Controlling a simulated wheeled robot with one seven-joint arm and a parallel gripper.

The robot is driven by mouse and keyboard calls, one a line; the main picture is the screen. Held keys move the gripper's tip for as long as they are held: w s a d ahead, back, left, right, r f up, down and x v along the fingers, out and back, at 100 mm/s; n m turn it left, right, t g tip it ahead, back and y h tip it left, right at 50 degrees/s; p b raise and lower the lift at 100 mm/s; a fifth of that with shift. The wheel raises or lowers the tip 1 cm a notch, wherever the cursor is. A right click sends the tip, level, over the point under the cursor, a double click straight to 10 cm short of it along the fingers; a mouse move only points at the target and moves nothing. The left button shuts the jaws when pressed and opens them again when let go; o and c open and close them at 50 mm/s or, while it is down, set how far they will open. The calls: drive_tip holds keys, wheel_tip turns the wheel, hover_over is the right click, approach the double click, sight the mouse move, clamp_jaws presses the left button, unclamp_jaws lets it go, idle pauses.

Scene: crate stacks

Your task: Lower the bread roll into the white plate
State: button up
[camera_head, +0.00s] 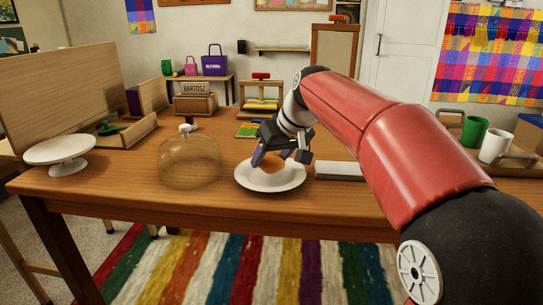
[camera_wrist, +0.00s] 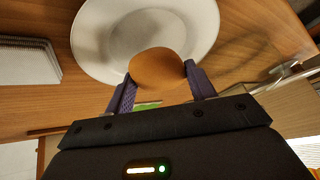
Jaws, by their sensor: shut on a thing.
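The white plate (camera_head: 268,184) lies on the wooden table near its front edge. Its wide rim and shallow middle also show in the wrist view (camera_wrist: 90,42). The bread roll (camera_wrist: 157,68) is round and orange-brown, held between the purple fingers of my gripper (camera_wrist: 160,85). In the head view the gripper (camera_head: 271,158) is over the plate, with a little of the roll (camera_head: 285,154) showing between the fingers. The roll is over the plate's area. I cannot tell whether its underside touches the plate.
A clear glass dome (camera_head: 188,162) stands left of the plate. A white cake stand (camera_head: 60,151) is at the far left. A pale flat block (camera_head: 338,170) lies right of the plate, partly behind my arm. Green (camera_head: 474,131) and white (camera_head: 494,146) mugs stand at the right.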

sight(275, 158)
drive_tip(key=shift+f+b, duration=0.7)
drive_tip(key=shift+f, duration=0.3)
idle(0.4)
drive_tip(key=o, duration=1)
drive_tip(key=shift+o, duration=0.2)
